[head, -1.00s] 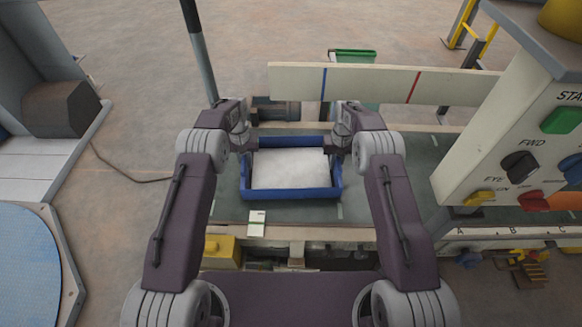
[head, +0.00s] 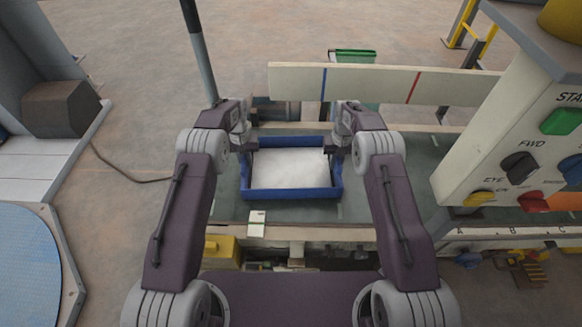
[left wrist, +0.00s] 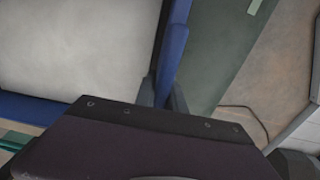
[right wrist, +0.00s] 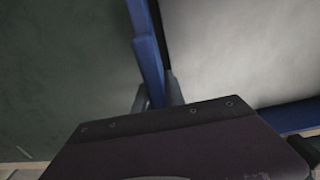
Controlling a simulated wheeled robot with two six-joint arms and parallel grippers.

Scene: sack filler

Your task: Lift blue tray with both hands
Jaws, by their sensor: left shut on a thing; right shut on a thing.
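The blue tray (head: 290,193) is on or just above the green belt in the middle of the head view, with a white filling (head: 289,168) inside. My left gripper (head: 250,149) is shut on the tray's left wall. In the left wrist view the blue wall (left wrist: 173,50) runs between its fingers (left wrist: 163,95). My right gripper (head: 334,149) is shut on the tray's right wall. In the right wrist view that blue wall (right wrist: 147,50) runs between its fingers (right wrist: 159,97). I cannot tell whether the tray's bottom touches the belt.
A pale board (head: 390,84) with a blue and a red stripe stands behind the tray. A control panel (head: 520,150) with knobs is at the right. A small white card (head: 256,222) lies in front of the tray. The green belt (head: 400,180) is clear to the right.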

